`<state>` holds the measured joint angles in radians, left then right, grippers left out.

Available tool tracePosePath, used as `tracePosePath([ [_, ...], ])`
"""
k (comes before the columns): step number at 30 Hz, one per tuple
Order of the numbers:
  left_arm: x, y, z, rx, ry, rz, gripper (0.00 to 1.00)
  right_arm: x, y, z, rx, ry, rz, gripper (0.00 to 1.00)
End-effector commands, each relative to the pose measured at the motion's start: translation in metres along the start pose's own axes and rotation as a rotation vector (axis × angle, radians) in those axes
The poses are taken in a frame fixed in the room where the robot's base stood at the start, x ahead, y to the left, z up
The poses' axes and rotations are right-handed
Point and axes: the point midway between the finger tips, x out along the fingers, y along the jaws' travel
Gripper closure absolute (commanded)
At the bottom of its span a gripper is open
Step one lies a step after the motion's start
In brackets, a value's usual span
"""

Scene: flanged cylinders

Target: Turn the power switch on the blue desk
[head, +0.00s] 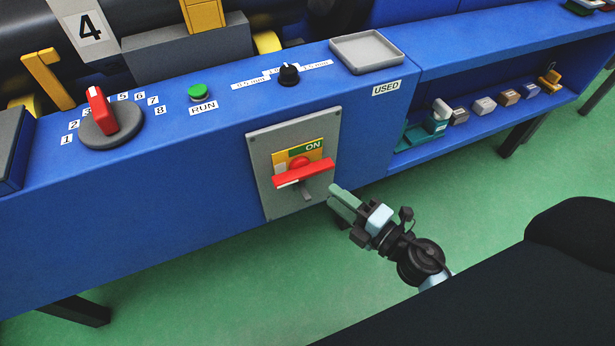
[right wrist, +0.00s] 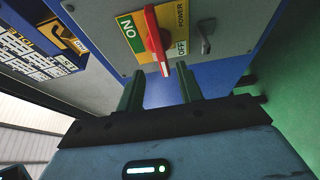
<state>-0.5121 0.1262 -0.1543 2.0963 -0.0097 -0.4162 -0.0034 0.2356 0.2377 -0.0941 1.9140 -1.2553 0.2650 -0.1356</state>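The power switch is a red handle (head: 303,173) with a white end, on a grey plate (head: 262,150) on the front of the blue desk (head: 160,215). In the head view it lies nearly level, below the green ON label (head: 313,146). In the right wrist view the red handle (right wrist: 154,38) lies between the ON and OFF labels, its white end towards my fingers. My right gripper (head: 344,200) is just right of and below the plate; in its wrist view the fingers (right wrist: 160,88) are apart, with nothing between them. My left gripper is not in view.
A grey lever (head: 307,192) sticks out of the plate below the red handle. The desk top bears a red selector knob (head: 102,112), a green RUN button (head: 198,91), a black knob (head: 289,74) and a grey tray (head: 366,50). A shelf with small blocks is at right. Green floor is clear.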

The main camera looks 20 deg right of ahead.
Motion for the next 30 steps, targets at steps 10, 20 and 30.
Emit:
tracePosePath([
  [10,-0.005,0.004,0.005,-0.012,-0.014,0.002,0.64,0.04,0.002,0.001,0.003,-0.002,0.002,0.64],
  [20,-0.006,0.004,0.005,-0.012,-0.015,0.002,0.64,0.075,0.001,0.0,0.004,-0.002,0.001,0.64],
  [30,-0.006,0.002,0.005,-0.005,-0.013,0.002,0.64,0.077,0.0,0.0,0.005,-0.002,0.0,0.65],
])
